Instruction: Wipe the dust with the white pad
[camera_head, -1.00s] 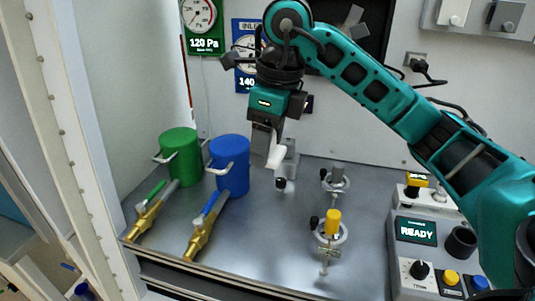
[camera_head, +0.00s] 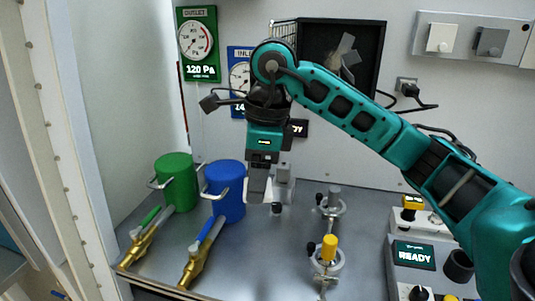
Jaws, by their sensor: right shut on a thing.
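My right gripper (camera_head: 258,190) hangs down over the grey work surface, right of the blue canister. It is shut on a small white piece, seemingly the white pad (camera_head: 268,190), of which only an edge shows beside the dark fingers. I cannot tell whether the pad touches the surface or is held just above it. I cannot make out any dust on the work surface (camera_head: 225,262). My left gripper is not in view.
A blue canister (camera_head: 229,197) and a green canister (camera_head: 178,185) stand at left, with brass valves before them. A grey fitting (camera_head: 283,174) is close behind the gripper. A yellow-topped fitting (camera_head: 329,248) and a READY control box (camera_head: 414,254) are at right.

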